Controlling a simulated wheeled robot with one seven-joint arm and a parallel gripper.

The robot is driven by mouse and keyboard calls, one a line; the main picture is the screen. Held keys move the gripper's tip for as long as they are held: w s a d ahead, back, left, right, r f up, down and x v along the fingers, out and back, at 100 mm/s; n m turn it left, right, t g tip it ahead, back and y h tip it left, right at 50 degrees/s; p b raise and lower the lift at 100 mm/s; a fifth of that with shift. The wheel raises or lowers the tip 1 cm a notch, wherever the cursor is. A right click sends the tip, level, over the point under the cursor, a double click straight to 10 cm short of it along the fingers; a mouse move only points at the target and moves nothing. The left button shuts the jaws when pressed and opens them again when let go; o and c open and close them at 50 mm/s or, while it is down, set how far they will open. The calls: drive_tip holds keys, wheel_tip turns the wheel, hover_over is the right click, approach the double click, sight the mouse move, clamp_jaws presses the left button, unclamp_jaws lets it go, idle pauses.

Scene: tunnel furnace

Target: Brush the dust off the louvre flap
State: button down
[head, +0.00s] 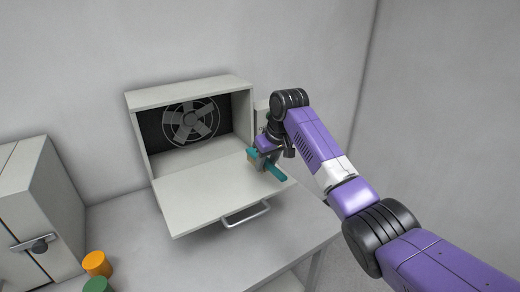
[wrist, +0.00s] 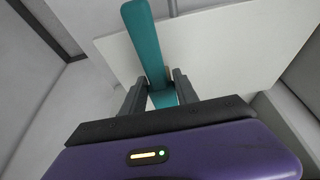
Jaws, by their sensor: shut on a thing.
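The louvre flap (head: 205,198) is a pale panel hinged down, lying open in front of the grey box. Its bar handle (head: 246,214) shows at the front edge. In the wrist view the flap (wrist: 240,45) is a plain pale sheet; I cannot make out dust on it. My gripper (head: 266,163) is over the flap's right side, shut on a teal brush (head: 277,174). In the wrist view the teal handle (wrist: 144,42) passes between the fingers (wrist: 160,90). The bristles are mostly hidden, and I cannot tell whether they touch the flap.
The box (head: 190,94) has a dark back with a round fan (head: 190,122). A grey cabinet (head: 35,210) stands at the left. An orange cylinder (head: 97,264) and a green cylinder (head: 97,285) stand beside it. The grey table (head: 130,232) is clear between them and the flap.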

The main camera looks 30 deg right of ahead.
drive_tip(key=shift+r, duration=1.3)
